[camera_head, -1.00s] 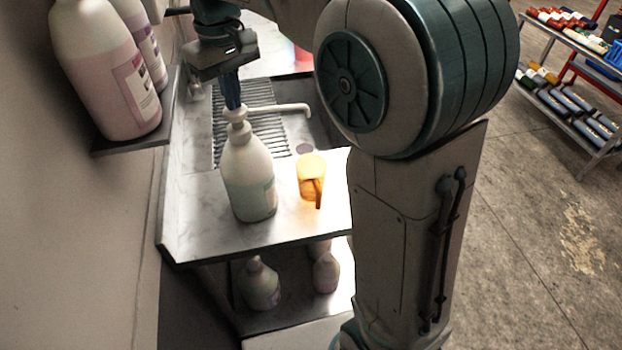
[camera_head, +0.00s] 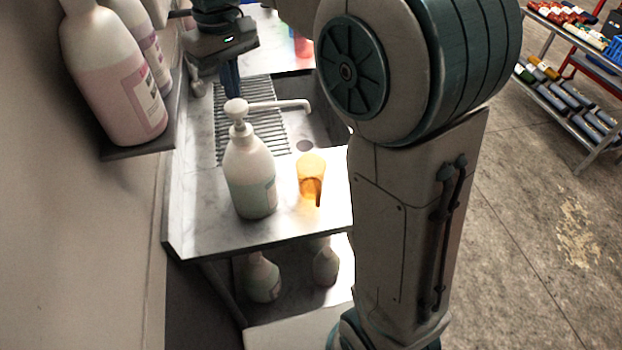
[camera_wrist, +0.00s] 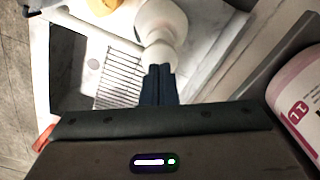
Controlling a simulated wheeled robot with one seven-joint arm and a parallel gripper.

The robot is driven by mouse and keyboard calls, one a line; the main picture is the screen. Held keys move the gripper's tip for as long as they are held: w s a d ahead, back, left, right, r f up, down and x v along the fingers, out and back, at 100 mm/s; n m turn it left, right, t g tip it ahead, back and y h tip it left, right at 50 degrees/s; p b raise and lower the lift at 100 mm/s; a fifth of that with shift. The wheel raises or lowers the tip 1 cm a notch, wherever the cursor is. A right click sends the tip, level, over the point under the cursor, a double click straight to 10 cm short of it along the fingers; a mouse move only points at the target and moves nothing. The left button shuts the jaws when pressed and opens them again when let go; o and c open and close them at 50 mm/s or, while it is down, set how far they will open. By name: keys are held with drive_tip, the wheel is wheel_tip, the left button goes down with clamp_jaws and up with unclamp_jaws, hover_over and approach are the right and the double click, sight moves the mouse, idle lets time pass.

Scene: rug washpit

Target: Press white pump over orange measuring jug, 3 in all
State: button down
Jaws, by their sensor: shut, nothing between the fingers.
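The white pump bottle (camera_head: 250,180) stands upright on the steel sink top, with its pump head (camera_head: 237,108) on top. The orange measuring jug (camera_head: 311,178) stands just right of it. In the wrist view, the bottle (camera_wrist: 163,18) and part of the jug (camera_wrist: 94,6) show at the top edge. My gripper (camera_head: 231,96) is shut and empty, its fingertips close by the pump head. In the wrist view, the fingertips (camera_wrist: 159,70) overlap the pump head; I cannot tell whether they touch it. Any liquid level in the jug is unclear.
Large pink-filled bottles (camera_head: 115,85) stand on a wall shelf at left. Smaller bottles (camera_head: 262,278) stand below the sink top. A drain grate (camera_head: 276,140) lies behind the jug and bottle.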

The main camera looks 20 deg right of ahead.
drive_tip(key=shift+r, duration=0.1)
wheel_tip(320, 180, up, 6)
drive_tip(key=p, duration=0.5)
drive_tip(key=shift+p, duration=0.35)
drive_tip(key=s+d+f+m+t+b, duration=0.2)
drive_tip(key=s+d+f, duration=0.5)
drive_tip(key=s, duration=0.2)
drive_tip(key=s+d+f+m+t+b, duration=0.1)
drive_tip(key=s+d+f+m+b, duration=0.2)
drive_tip(key=s+d+f, duration=0.4)
drive_tip(key=s+f, duration=0.1)
drive_tip(key=s, duration=0.2)
drive_tip(key=shift+f+m+t, duration=0.15)
drive_tip(key=shift+m+t, duration=0.15)
drive_tip(key=shift+t, duration=0.1)
drive_tip(key=shift+s, duration=0.2)
idle(0.4)
